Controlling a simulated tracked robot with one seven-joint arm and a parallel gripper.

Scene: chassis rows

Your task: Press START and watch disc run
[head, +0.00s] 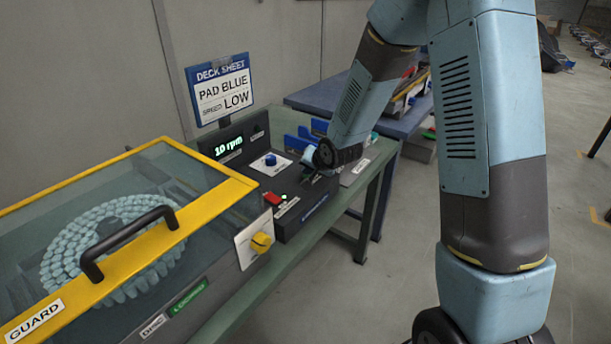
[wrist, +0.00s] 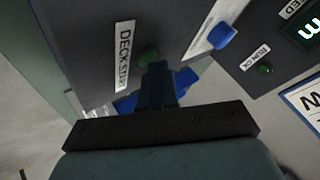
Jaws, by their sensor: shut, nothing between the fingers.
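The green button (wrist: 149,57) next to the label reading DECK START (wrist: 122,58) is on the dark control box (head: 288,223). My gripper (wrist: 156,78) is shut and empty, its fingertips at the lower edge of the button in the wrist view. I cannot tell whether they touch it. In the head view my wrist hangs over the right part of the control box and largely hides the fingers. The disc (head: 110,240) of pale segments lies under the clear, closed guard with a yellow frame (head: 205,215). The display (head: 228,146) reads 10 rpm.
A blue knob (head: 270,160), a red switch (head: 272,198) and a yellow knob (head: 261,242) stick out nearby. A sign (head: 222,92) reads PAD BLUE, LOW. Blue holders (head: 300,138) stand behind my wrist. A black handle (head: 125,240) rises from the guard.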

